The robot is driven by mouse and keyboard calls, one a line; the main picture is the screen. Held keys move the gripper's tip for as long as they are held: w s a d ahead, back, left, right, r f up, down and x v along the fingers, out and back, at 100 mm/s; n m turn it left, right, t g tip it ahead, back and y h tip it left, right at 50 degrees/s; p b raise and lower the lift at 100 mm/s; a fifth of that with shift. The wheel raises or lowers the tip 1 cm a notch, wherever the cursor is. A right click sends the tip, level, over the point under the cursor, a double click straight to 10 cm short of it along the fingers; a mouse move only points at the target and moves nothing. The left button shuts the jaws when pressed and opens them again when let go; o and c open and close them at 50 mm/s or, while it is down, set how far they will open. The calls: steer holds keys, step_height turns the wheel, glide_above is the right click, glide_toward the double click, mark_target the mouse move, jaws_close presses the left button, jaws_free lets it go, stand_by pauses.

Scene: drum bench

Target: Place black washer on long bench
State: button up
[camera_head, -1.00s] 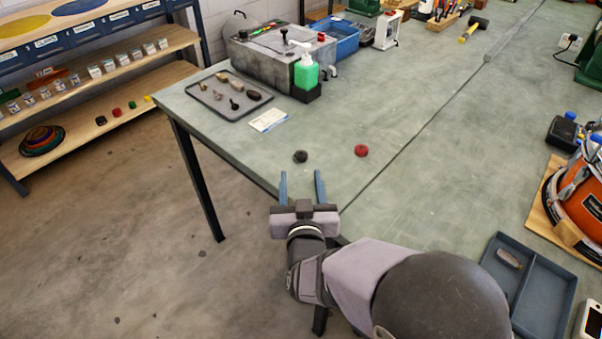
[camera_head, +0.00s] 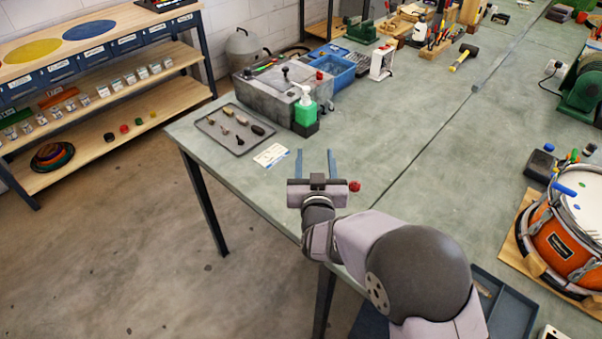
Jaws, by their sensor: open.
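My gripper (camera_head: 315,163) is open, its two blue fingers apart and pointing toward the back of the long bench (camera_head: 400,130), over its left part. Nothing shows between the fingers. The black washer is not visible on the bench now; a small dark round piece showed there earlier, and my gripper's body now covers about that spot. A small red round piece (camera_head: 355,186) sits on the bench just right of my gripper's body. A small black round piece (camera_head: 108,137) also lies on the lower shelf at the left.
A dark tray of small parts (camera_head: 238,143), a white card (camera_head: 270,155) and a green bottle (camera_head: 305,110) stand beyond my gripper. An orange drum (camera_head: 565,245) is at the right. The bench's middle is clear.

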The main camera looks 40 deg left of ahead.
steer(key=s+a+r+n+g+p, duration=0.1)
steer(key=a+n+g, duration=0.15)
steer(key=a, duration=0.35)
steer(key=s+a+r+n+g, duration=0.1)
steer(key=a+r+g, duration=0.1)
steer(key=a+g, duration=0.3)
steer(key=shift+s+d+f+m+g+h+p, duration=0.2)
steer(key=shift+s+d+f+m+g+h, duration=0.15)
steer(key=shift+d+f+h, duration=1.1)
steer(key=shift+s+d+f+m+g+h+p, duration=0.25)
steer(key=shift+d+f+m+h, duration=0.25)
steer(key=shift+d+f+h, duration=0.95)
steer(key=shift+s+d+f+m+g+h+p, duration=0.35)
steer(key=shift+d+f+h, duration=0.65)
steer(key=shift+d+f, duration=0.8)
steer(key=shift+d+p+x, duration=0.15)
steer(key=shift+p+x, duration=0.35)
steer(key=shift+x, duration=0.25)
steer(key=shift+d+p+x, duration=0.2)
steer(key=shift+p+x, duration=0.25)
steer(key=shift+x, duration=1.3)
steer(key=c, duration=1.2)
steer(key=shift+c, duration=0.2)
